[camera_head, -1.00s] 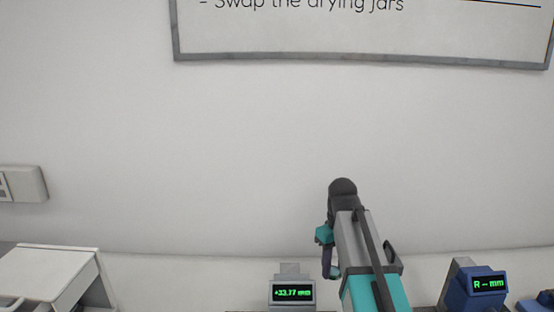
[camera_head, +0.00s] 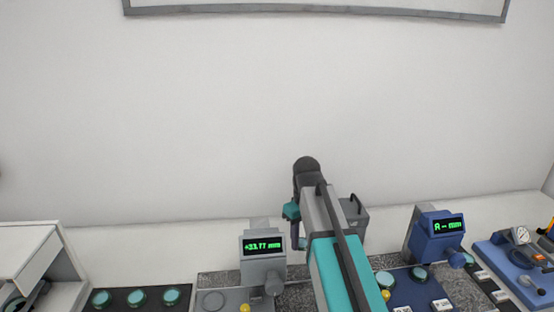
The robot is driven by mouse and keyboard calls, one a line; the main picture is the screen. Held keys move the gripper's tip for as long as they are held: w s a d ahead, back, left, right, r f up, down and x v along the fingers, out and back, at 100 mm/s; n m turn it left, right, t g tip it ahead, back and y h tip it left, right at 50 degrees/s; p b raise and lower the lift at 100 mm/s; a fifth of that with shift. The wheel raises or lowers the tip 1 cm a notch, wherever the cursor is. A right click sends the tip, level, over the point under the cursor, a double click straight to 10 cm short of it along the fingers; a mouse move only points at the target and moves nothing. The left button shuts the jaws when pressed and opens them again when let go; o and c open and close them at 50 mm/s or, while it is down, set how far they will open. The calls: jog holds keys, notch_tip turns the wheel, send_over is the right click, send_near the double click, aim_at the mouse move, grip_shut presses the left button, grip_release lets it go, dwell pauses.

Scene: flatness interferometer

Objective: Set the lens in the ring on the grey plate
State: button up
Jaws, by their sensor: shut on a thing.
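The grey plate (camera_head: 232,304) shows at the bottom, in front of a grey gauge (camera_head: 263,265) reading +33.77 mm. A round grey ring (camera_head: 213,301) lies on its left part; its middle looks grey, without a teal lens. My gripper (camera_head: 299,243) hangs point-down at the far end of my arm, right of the grey gauge. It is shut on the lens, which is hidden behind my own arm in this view. The gripper is above and beyond the plate, apart from the ring.
A dark tray with several teal lenses (camera_head: 136,298) lies left of the plate, next to a white cabinet (camera_head: 30,260). A yellow knob (camera_head: 244,308) stands on the plate. Right are a blue gauge (camera_head: 436,240), a blue plate (camera_head: 428,290) and a blue device (camera_head: 520,262).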

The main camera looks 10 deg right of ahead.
jog(key=shift+r, duration=0.1)
notch_tip(320, 180, up, 6)
jog(key=s+a+m+p, duration=0.1)
jog(key=a+m+p, duration=0.1)
jog(key=m+p, duration=0.1)
jog(key=shift+s+a+m, duration=0.3)
jog(key=shift+a+m, duration=0.05)
jog(key=shift+m, duration=0.15)
jog(key=shift+f, duration=0.2)
jog(key=p, duration=0.1)
send_over(294, 259)
jog(key=shift+f, duration=3.05)
jog(key=shift+s, duration=0.1)
jog(key=shift+f+p, duration=0.7)
jog(key=shift+f, duration=1.15)
jog(key=shift+f, duration=0.15)
jog(key=o, duration=1.2)
jog(key=shift+c, duration=0.2)
